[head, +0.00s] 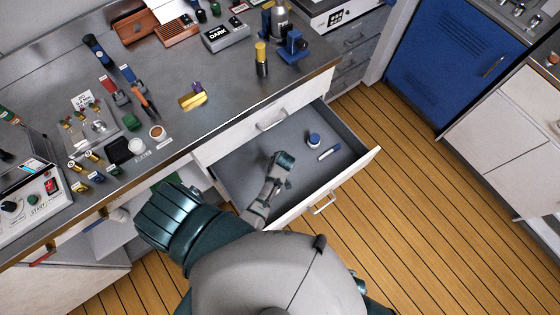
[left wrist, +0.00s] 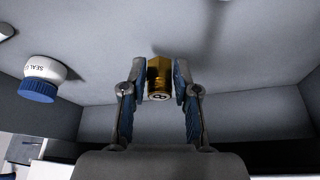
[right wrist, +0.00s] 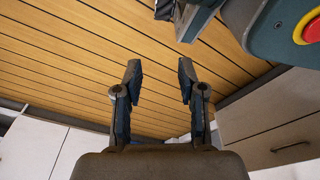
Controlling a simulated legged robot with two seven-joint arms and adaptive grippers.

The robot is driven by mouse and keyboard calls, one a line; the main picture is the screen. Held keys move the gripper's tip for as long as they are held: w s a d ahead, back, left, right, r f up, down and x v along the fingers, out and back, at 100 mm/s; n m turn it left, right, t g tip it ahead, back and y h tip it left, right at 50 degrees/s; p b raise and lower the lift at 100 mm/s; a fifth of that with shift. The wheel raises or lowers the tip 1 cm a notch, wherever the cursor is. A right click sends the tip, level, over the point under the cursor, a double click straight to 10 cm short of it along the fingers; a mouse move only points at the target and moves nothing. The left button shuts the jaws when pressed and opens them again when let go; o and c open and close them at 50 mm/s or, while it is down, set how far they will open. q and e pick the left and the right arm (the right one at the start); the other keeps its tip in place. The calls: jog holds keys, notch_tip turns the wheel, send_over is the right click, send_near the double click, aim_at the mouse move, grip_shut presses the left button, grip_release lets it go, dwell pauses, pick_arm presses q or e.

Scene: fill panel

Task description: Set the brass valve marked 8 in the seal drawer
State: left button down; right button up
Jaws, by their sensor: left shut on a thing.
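The brass valve (left wrist: 159,78) marked 8 is held between the fingers of my left gripper (left wrist: 160,85), which is shut on it. In the head view, my left gripper (head: 281,166) is inside the open seal drawer (head: 238,178), over its middle. The valve cannot be made out there. A white jar with a blue lid (head: 314,141) stands in the drawer, right of the gripper; its SEAL label shows in the left wrist view (left wrist: 42,78). I cannot tell whether the valve touches the drawer floor. My right gripper (right wrist: 159,80) is open and empty, above the wooden floor.
A small white and blue tube (head: 329,153) lies in the drawer near the jar. The drawer's front wall (head: 345,175) and sides surround my left gripper. The worktop (head: 210,125) behind carries tools, a DARK box (head: 225,35) and several other brass pieces. Drawer floor around the gripper is mostly bare.

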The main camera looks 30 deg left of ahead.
pick_arm(q)
jog(key=f, duration=0.2)
jog(key=f+b, duration=0.1)
jog(key=shift+d+f, duration=0.35)
jog(key=shift+d, duration=0.2)
jog(key=shift+r, duration=0.1)
pick_arm(e)
jog(key=shift+w+d+r, duration=0.15)
jog(key=shift+w+r, duration=0.4)
jog(key=shift+r, duration=0.05)
jog(key=shift+w+d+r, duration=0.15)
jog(key=shift+w+r, duration=0.35)
jog(key=shift+r, duration=0.1)
pick_arm(q)
jog(key=shift+a, duration=0.1)
jog(key=shift+a+f, duration=0.1)
jog(key=shift+f, duration=0.15)
jog(key=c, duration=0.9)
grip_release()
jog(key=shift+a, duration=0.2)
jog(key=shift+o, duration=0.2)
pick_arm(e)
jog(key=shift+a+r, duration=0.2)
jog(key=shift+a, duration=0.15)
pick_arm(q)
jog(key=shift+d, duration=0.15)
